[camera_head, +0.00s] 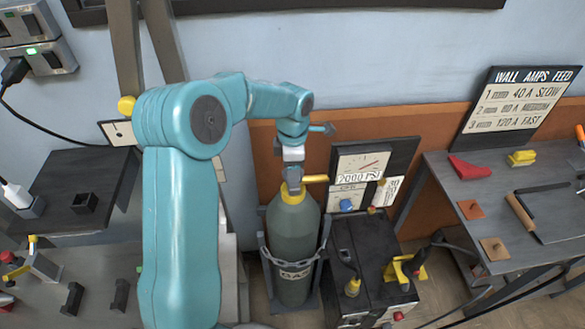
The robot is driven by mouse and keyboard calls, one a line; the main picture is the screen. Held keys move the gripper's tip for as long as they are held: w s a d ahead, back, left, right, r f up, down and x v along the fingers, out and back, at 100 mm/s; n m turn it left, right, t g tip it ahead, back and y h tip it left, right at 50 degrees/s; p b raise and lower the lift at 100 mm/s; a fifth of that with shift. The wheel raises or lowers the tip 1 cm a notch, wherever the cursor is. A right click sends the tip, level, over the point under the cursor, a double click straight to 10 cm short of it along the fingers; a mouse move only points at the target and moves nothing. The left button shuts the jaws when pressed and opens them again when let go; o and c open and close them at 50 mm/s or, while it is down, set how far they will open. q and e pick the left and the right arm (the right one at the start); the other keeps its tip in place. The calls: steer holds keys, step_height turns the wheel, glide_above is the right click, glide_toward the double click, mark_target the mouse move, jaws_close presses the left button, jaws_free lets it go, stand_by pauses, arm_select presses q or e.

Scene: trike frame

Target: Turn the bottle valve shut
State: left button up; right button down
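The gas bottle (293,235) is dark green-grey with a yellow collar (292,194) and stands upright in a dark holder with a chain around it. Its valve (293,177) is at the top, with a yellow bar (316,178) reaching out to the right. My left arm rises from the bottom left and bends over to the bottle. My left gripper (292,168) points down right at the valve, which it partly hides. The fingers are too small to tell whether they are open or shut, or touching the valve. My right gripper is out of view.
A gauge panel reading 2000 PSI (360,163) stands right of the bottle, behind a dark machine (370,265). A workbench (450,175) with tools and a "WALL AMPS FEED" sign (522,98) is at right. Another bench (60,270) with fixtures is at left.

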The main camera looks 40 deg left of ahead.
arm_select(q)
steer(key=m+b, duration=0.1)
steer(key=m, duration=0.3)
steer(key=shift+w+d+f, duration=0.1)
steer(key=m, duration=0.4)
steer(key=shift+m, duration=0.3)
steer(key=m, duration=0.4)
steer(key=shift+m+b, duration=0.3)
steer(key=shift+b, duration=0.05)
steer(key=m, duration=0.4)
steer(key=shift+d, duration=0.1)
steer(key=m, duration=0.5)
steer(key=m+p, duration=0.1)
steer(key=m, duration=0.3)
steer(key=shift+m, duration=0.3)
steer(key=m, duration=0.4)
steer(key=shift+p, duration=0.3)
steer(key=shift+m+p, duration=0.3)
steer(key=shift+m, duration=1.9)
steer(key=shift+s+f, duration=0.1)
steer(key=shift+s, duration=0.1)
